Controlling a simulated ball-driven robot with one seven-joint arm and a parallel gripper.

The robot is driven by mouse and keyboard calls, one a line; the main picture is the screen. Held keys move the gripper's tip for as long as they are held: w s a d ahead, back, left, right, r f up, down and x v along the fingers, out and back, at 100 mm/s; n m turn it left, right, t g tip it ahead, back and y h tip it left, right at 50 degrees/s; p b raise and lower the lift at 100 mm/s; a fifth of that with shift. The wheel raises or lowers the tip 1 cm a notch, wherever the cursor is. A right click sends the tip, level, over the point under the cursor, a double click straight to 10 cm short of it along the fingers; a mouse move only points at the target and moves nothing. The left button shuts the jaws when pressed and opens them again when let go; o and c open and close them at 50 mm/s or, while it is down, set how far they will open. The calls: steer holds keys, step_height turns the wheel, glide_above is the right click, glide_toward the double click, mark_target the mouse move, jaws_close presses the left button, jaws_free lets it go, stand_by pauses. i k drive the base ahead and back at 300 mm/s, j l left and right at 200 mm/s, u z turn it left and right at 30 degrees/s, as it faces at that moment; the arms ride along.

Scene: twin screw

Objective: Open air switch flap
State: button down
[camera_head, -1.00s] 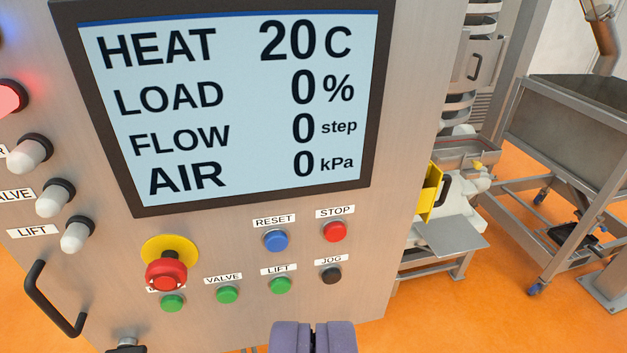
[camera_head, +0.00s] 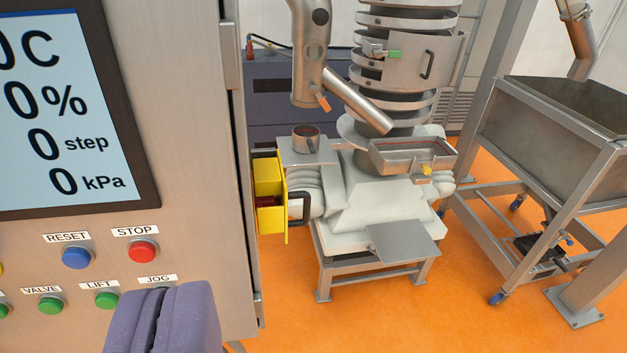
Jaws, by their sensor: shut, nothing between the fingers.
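A yellow box (camera_head: 269,178) sits at the right side of the control cabinet, with a thin yellow plate (camera_head: 286,205) along its right edge. It looks like the air switch housing, but no label on it shows. A dark red part shows inside it, and a black handle (camera_head: 303,207) sticks out to its right. I cannot tell whether the plate is the flap or how far it is open. My gripper (camera_head: 160,292), with purple fingers, is shut and empty at the bottom, in front of the cabinet's button panel, lower left of the yellow box in the picture.
The cabinet (camera_head: 205,180) fills the left, with a screen (camera_head: 60,110), a blue RESET button (camera_head: 77,257) and a red STOP button (camera_head: 142,251). A grey machine (camera_head: 370,190) stands beyond the yellow box. A hopper on a wheeled frame (camera_head: 550,120) is at right. Orange floor (camera_head: 390,310) is clear in front.

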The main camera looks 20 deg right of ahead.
mark_target(268, 176)
steer(key=l+u, duration=0.2)
steer(key=l, duration=0.45)
steer(key=k+l+u, duration=0.2)
steer(key=l, duration=0.45)
steer(key=i+l, duration=0.15)
steer(key=i, duration=0.5)
steer(key=i+l+u, duration=0.1)
steer(key=i, duration=0.5)
